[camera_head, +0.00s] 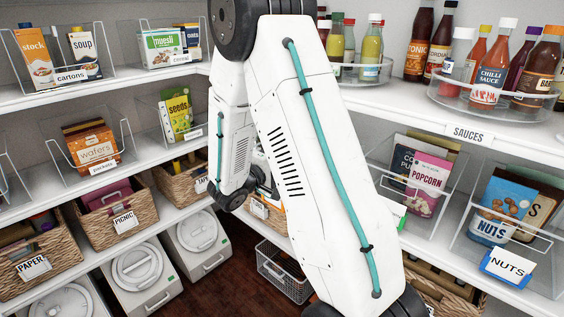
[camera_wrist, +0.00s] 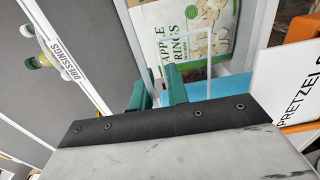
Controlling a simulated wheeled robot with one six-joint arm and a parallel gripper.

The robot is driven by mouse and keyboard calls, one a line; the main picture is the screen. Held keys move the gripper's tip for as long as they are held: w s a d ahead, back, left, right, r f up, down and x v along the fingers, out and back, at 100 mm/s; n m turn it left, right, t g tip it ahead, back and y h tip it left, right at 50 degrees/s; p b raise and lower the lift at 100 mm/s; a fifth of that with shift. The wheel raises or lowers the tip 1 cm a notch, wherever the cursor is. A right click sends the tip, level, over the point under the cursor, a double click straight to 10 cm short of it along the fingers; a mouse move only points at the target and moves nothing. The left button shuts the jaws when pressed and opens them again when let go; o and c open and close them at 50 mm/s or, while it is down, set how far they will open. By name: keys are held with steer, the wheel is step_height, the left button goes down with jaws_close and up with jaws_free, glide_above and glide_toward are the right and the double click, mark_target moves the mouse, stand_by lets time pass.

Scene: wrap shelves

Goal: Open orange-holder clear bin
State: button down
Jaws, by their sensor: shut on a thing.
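In the wrist view, my gripper (camera_wrist: 160,96) has green fingertips. They are closed on a thin pale edge, which looks like the rim of a clear bin (camera_wrist: 209,62). A packet marked apple rings (camera_wrist: 195,30) stands behind that rim. I cannot tell whether that holder belongs to the gripped bin. In the head view, my arm hides the gripper and the gripped bin.
In the head view, the nuts bin (camera_head: 509,268) has a blue holder, and the popcorn bin (camera_head: 427,180) is to its left. A turntable (camera_head: 492,99) of sauces is above. A dressings shelf edge (camera_wrist: 68,60) shows in the wrist view. A wire basket (camera_head: 283,272) stands on the floor.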

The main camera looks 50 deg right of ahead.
steer(key=c, duration=1.4)
jaws_free()
steer(key=shift+o, duration=0.2)
steer(key=a, duration=0.7)
steer(key=shift+a, duration=0.4)
steer(key=shift+s, duration=0.1)
